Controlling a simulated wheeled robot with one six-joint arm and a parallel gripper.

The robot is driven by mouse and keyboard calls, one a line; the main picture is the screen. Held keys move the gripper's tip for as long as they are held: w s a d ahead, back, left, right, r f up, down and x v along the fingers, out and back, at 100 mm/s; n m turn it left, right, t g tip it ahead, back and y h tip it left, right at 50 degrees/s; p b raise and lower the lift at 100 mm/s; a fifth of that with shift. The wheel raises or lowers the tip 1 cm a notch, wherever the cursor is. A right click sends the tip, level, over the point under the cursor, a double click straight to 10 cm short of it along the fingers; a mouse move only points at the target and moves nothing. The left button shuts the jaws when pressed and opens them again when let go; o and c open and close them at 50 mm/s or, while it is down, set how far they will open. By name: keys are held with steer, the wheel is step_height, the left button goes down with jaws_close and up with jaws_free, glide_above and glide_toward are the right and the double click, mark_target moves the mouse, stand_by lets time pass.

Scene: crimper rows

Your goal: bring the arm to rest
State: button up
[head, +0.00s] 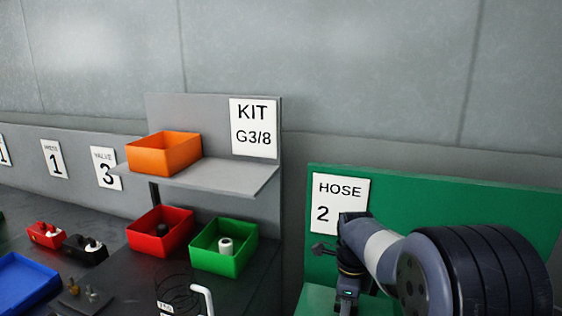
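My arm reaches in from the lower right in the head view, in front of the green panel (440,200) with the sign "HOSE 2" (341,197).
A grey shelf (215,178) marked "KIT G3/8" (253,127) holds an orange bin (164,155). Below stand a red bin (160,234) and a green bin (223,260) with parts inside. A blue tray (25,285) and small red and black devices (46,235) lie left.

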steer(key=shift+n, duration=0.3)
stand_by(0.4)
step_height(320, 180, up, 11)
steer(key=b, duration=0.1)
step_height(320, 180, down, 11)
steer(key=shift+f+p, duration=0.15)
steer(key=shift+p, duration=0.3)
steer(key=n, duration=0.4)
steer(key=shift+n, duration=0.3)
steer(key=n+b, duration=0.1)
steer(key=n, duration=0.4)
